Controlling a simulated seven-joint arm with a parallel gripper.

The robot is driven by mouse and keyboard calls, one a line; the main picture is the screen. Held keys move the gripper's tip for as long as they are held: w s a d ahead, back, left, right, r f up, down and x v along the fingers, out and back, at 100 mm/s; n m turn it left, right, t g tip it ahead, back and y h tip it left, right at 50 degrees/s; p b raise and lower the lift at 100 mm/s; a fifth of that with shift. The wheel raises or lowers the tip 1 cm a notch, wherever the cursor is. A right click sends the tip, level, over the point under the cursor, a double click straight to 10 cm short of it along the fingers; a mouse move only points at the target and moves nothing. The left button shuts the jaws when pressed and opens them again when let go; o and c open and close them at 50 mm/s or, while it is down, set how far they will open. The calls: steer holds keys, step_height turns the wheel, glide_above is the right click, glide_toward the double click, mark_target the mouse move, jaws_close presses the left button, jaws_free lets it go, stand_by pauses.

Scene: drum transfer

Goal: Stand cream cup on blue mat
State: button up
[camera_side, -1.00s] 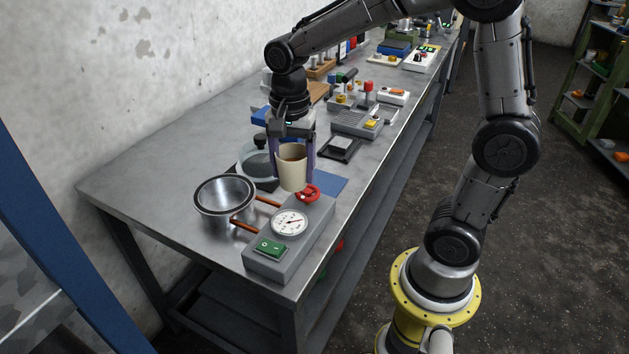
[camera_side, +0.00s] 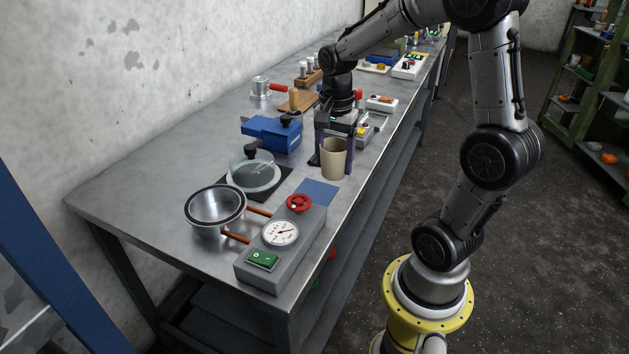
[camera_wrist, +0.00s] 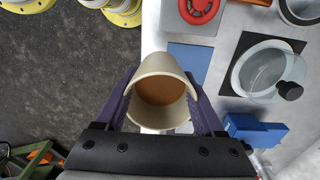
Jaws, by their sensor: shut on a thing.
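The cream cup (camera_side: 334,160), brown inside, is upright between the two purple fingers of my gripper (camera_side: 334,150), which is shut on it. In the side view it shows behind and right of the blue mat (camera_side: 317,192), near the bench's right edge, apart from the mat. Its height above the bench is hard to tell. In the wrist view the cup (camera_wrist: 163,90) fills the space between the fingers. The bare blue mat (camera_wrist: 188,62) shows beyond its rim, slightly right. The cup's base is hidden there.
A grey gauge box (camera_side: 281,250) with a red wheel (camera_side: 299,203) stands just in front of the mat. Left of the mat are a glass dish (camera_side: 254,174) on a black square and a steel bowl (camera_side: 215,208). A blue vise (camera_side: 272,133) stands farther back.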

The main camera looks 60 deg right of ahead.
steer(key=w+d+f, duration=0.1)
steer(key=w+f, duration=0.1)
steer(key=w+d+f, duration=0.1)
steer(key=w+f, duration=0.1)
steer(key=w+d+f, duration=0.1)
steer(key=w+f, duration=0.1)
steer(key=shift+d+f, duration=0.15)
steer(key=shift+f, duration=0.15)
steer(key=shift+w+f, duration=0.2)
steer(key=shift+f, duration=1.5)
steer(key=shift+f, duration=0.1)
steer(key=o, duration=1.5)
step_height(320, 180, up, 11)
steer(key=s+a+r+n+t, duration=0.2)
steer(key=s+a+r+n, duration=0.4)
steer(key=a+r+n, duration=0.3)
steer(key=s+a+f+n+t, duration=0.1)
steer(key=s+a+n+t, duration=0.2)
steer(key=s+a+n, duration=0.5)
steer(key=shift+s+a+f+n+t, duration=0.25)
steer(key=shift+s+n, duration=0.25)
steer(key=shift+s, duration=0.55)
